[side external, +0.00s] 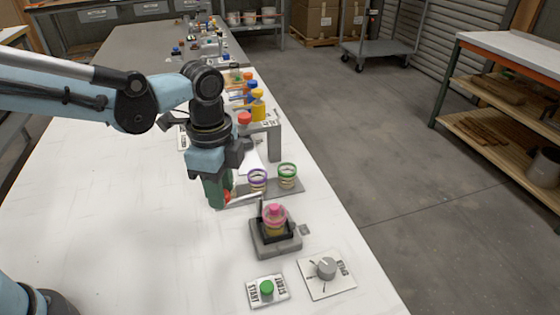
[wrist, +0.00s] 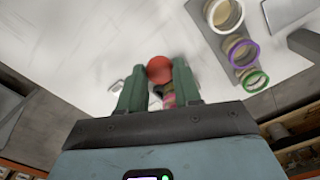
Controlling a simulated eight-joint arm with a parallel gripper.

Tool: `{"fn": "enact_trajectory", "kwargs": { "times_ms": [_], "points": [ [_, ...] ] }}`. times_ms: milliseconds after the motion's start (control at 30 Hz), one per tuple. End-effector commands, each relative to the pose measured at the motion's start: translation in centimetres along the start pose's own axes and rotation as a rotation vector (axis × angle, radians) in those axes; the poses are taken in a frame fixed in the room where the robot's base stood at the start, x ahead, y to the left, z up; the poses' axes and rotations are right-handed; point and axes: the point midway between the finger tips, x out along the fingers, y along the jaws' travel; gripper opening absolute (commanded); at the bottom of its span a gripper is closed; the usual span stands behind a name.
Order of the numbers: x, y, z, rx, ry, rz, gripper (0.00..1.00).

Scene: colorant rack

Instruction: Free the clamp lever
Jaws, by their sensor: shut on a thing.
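The clamp lever (side external: 246,200) is a thin metal rod running from the clamp stand (side external: 277,247) to a red ball knob (side external: 228,196). My gripper (side external: 219,200) points down, with its green fingers shut on the red knob. In the wrist view, the red knob (wrist: 159,69) sits between the fingertips of my gripper (wrist: 158,78). A pink-topped container (side external: 274,219) stands upright in the dark holder of the clamp stand. It is mostly hidden behind the knob in the wrist view.
A green button panel (side external: 267,289) and a dial panel (side external: 327,275) lie near the front. Colored bottles (side external: 257,104) stand farther back. The table's left side is clear.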

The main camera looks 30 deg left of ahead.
Motion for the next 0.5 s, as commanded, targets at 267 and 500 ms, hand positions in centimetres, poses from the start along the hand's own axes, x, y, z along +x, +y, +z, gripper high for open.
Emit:
{"fn": "enact_trajectory", "kwargs": {
  "times_ms": [267,500],
  "points": [
    [-0.04,-0.13,0.04,-0.001,-0.001,-0.004,0.59],
    [-0.08,-0.09,0.03,-0.002,-0.001,-0.003,0.59]
  ]
}}
